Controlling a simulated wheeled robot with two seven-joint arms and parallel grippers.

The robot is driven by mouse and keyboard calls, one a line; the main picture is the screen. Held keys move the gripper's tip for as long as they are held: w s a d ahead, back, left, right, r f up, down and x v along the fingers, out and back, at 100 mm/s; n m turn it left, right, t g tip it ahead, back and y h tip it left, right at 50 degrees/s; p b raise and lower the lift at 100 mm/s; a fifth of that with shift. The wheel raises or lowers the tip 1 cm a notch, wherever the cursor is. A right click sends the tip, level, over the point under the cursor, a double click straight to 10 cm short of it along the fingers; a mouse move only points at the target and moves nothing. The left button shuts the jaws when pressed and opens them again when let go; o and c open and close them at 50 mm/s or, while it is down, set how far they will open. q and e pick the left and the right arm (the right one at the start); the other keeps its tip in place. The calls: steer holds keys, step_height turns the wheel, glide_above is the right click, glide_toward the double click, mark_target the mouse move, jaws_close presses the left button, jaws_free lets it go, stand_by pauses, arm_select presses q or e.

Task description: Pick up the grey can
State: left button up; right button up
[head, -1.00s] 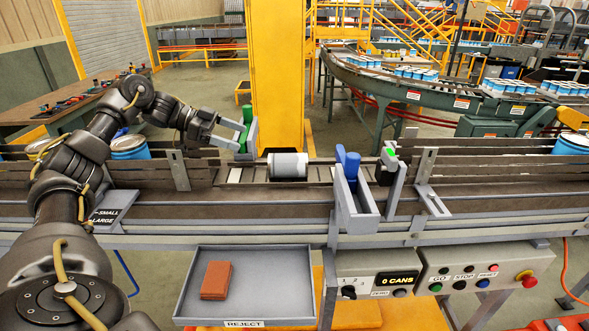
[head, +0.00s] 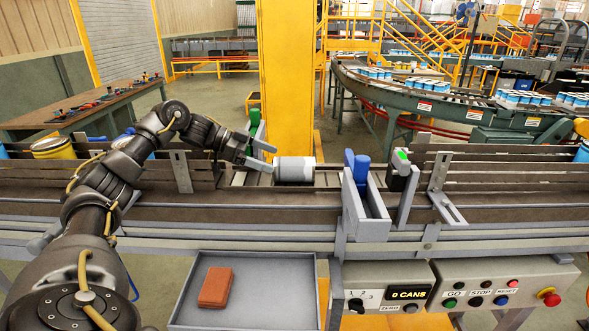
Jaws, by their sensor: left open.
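The grey can (head: 295,169) lies on its side on the conveyor, in front of the yellow column. My left gripper (head: 268,157) is open, just to the left of the can, with its fingers pointing right towards the can's left end. I cannot tell whether a fingertip touches the can. My right gripper is not in view.
Grey rails (head: 500,168) line the conveyor. A blue-topped gate block (head: 358,172) and a green-lit sensor (head: 401,160) stand right of the can. A reject tray (head: 285,290) with a red-brown block (head: 215,287) sits in front, beside a control box (head: 388,286).

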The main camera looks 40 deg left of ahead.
mark_target(286, 164)
arm_select(q)
steer(key=shift+d, duration=0.25)
steer(key=p+x, duration=0.2)
steer(key=x, duration=0.3)
steer(key=shift+w+d+f, duration=0.2)
steer(key=shift+w+f, duration=0.05)
steer(key=shift+w, duration=0.05)
steer(key=c, duration=1.1)
steer(key=shift+c, duration=0.2)
steer(key=shift+r, duration=0.1)
